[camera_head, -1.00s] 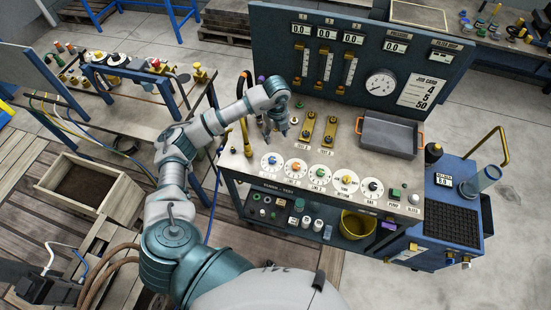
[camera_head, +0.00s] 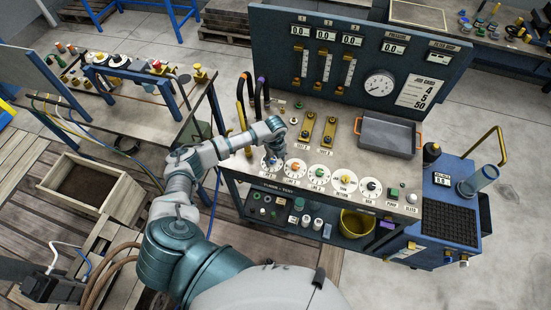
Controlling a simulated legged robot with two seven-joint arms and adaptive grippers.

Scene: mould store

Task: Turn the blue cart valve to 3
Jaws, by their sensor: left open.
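The cart (camera_head: 236,205) has a row of round white dials with coloured knobs along the front of its top. The blue valve (camera_head: 271,162) is the leftmost dial. My left gripper (camera_head: 273,155) points down right at it, and its fingers hide part of the knob and dial. The gripper is open; whether the fingers touch the knob is too small to tell. The valve's setting cannot be read. My right gripper is not in view.
Orange (camera_head: 295,167), green (camera_head: 319,172), yellow (camera_head: 345,179) and dark (camera_head: 370,187) knobs stand close to the right. Behind are brass levers (camera_head: 307,127) and black hoses (camera_head: 261,92). A grey tray (camera_head: 388,136) sits right. The gauge panel (camera_head: 380,45) rises at the back.

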